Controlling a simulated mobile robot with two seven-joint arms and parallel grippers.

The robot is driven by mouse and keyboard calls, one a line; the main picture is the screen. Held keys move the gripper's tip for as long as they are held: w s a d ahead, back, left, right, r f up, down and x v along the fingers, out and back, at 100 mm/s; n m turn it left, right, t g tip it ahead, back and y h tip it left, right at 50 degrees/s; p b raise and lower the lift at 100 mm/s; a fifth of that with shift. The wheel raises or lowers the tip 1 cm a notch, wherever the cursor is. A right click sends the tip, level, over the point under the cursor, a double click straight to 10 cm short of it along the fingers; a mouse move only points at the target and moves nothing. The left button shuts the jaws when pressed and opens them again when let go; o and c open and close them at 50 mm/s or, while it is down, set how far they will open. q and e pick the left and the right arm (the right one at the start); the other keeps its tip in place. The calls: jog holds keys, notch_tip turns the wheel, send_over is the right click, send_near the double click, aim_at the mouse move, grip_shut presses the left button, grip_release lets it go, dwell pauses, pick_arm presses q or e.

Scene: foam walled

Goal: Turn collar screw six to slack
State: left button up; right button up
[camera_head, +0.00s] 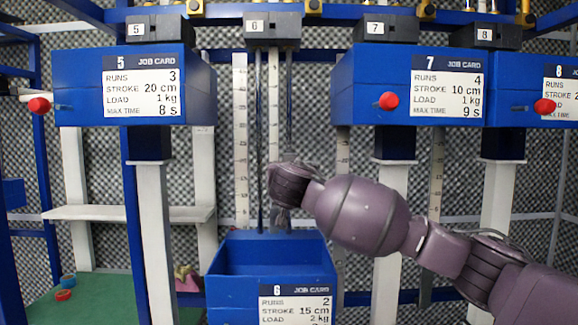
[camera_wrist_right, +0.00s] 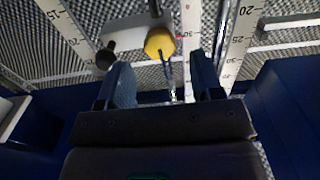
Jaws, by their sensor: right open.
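Station six hangs in the middle of the head view under its "6" label (camera_head: 254,26), with rods and a scale strip running down to a lowered blue box (camera_head: 270,252). My right gripper (camera_head: 281,218) is at the rods just above that box, its wrist hiding part of them. In the right wrist view the right gripper (camera_wrist_right: 162,76) is open, with a yellow knob (camera_wrist_right: 160,43) ahead between its fingers, apparently untouched. A black knob (camera_wrist_right: 106,55) lies left of it, outside the left finger. I cannot tell for certain which knob is collar screw six. My left gripper is not in view.
Raised blue boxes five (camera_head: 82,90) and seven (camera_head: 372,70) flank station six, with red knobs (camera_head: 388,100) sticking out in front. Box six carries a job card (camera_head: 296,304). A white shelf (camera_head: 100,213) is at the left.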

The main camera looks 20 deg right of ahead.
jog(key=shift+p+x, duration=0.4)
jog(key=shift+x, duration=1.2)
jog(key=c, duration=0.9)
